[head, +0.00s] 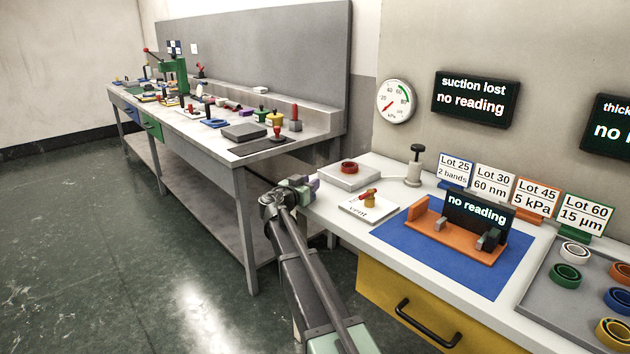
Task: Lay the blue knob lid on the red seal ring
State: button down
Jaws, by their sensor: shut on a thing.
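My gripper (292,192) is at the left end of the near bench, seen small and from behind. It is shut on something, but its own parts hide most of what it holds. A small purple patch shows at its right side, and I cannot tell whether that is the held thing. A red ring (348,167), which looks like the red seal ring, lies on a pale square block to the right of my gripper and apart from it. Nothing lies on the ring. I cannot clearly make out the blue knob lid.
An orange fixture (460,237) sits on a blue mat (400,238). A grey tray (560,306) holds several rings at right. The far bench (215,148) carries many small items. Floor lies between.

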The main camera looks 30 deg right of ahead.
jog(key=x, duration=0.3)
jog(key=shift+w+d+r, duration=0.1)
jog(key=shift+d, duration=0.05)
jog(key=shift+f, duration=0.25)
jog(key=c, duration=0.8)
grip_release()
jog(key=v, duration=1.1)
jog(key=shift+d+r, duration=0.1)
jog(key=shift+r, duration=0.15)
jog(key=shift+o, duration=0.8)
